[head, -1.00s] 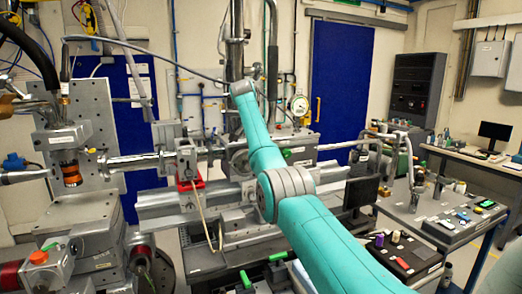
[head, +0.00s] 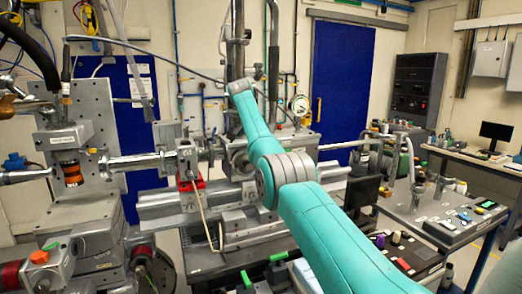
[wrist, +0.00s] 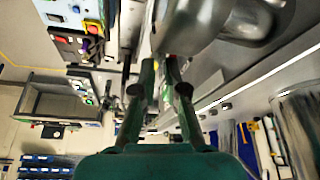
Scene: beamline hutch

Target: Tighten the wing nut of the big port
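My gripper (wrist: 161,68) shows in the wrist view as two dark green fingers. Their tips are apart, and I see nothing clearly held between them. A rounded grey metal body (wrist: 190,25) lies just beyond and beside the fingertips; I cannot tell whether they touch it. I cannot make out the wing nut or the big port for certain in either view. In the head view my teal arm reaches into the middle of the beamline and hides my gripper and part of the metalwork behind it.
A metal beam pipe (head: 135,158) and a grey rail (head: 160,205) run behind and left of my arm. A red block (head: 190,184) sits under a clamp. A side bench (head: 408,208) with small items stands at right. Some floor shows clear at far right.

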